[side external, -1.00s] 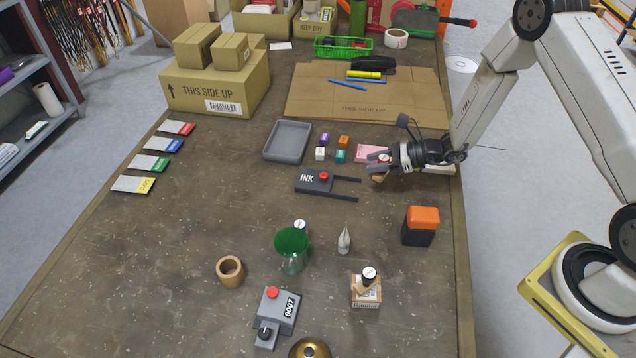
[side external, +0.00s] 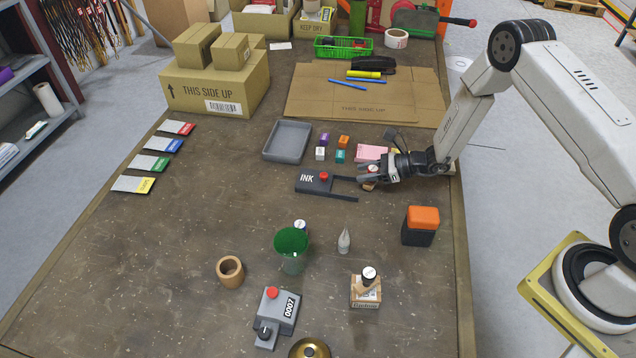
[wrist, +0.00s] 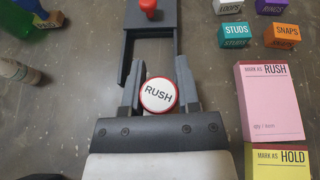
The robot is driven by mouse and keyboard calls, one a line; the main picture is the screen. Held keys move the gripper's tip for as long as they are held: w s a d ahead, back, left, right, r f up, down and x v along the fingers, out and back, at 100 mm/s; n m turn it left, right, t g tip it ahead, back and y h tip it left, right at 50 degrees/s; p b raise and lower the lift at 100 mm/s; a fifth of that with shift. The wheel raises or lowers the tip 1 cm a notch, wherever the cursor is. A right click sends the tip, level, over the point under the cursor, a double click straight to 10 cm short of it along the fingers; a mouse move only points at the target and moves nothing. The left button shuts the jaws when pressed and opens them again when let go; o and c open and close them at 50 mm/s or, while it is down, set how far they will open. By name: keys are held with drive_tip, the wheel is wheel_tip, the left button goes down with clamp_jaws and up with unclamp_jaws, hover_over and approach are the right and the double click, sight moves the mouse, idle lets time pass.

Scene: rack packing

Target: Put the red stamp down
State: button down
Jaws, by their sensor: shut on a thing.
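The red stamp (wrist: 158,95) has a round white top marked RUSH with a red rim. In the wrist view it stands between my two fingers, seen from above. In the side view my gripper (side external: 370,174) is shut on it, low over the table beside the open right end of the ink unit's two prongs. The stamp's wooden base (side external: 368,187) shows just below the fingers. I cannot tell whether the base touches the table. The dark ink unit (side external: 314,181) with a red knob lies to the left of my gripper.
A pink RUSH pad (wrist: 270,102) and a yellow HOLD pad (wrist: 277,163) lie right of my gripper in the wrist view. Small coloured blocks (side external: 340,156) and a grey tray (side external: 287,141) are nearby. An orange-topped black box (side external: 421,226) stands nearer the camera. Table below the prongs is clear.

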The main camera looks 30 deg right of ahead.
drive_tip(key=shift+f, duration=0.3)
drive_tip(key=shift+f, duration=0.1)
drive_tip(key=shift+c, duration=1.7)
unclamp_jaws()
drive_tip(key=shift+d, duration=0.1)
drive_tip(key=v, duration=1.2)
drive_tip(key=shift+r, duration=0.2)
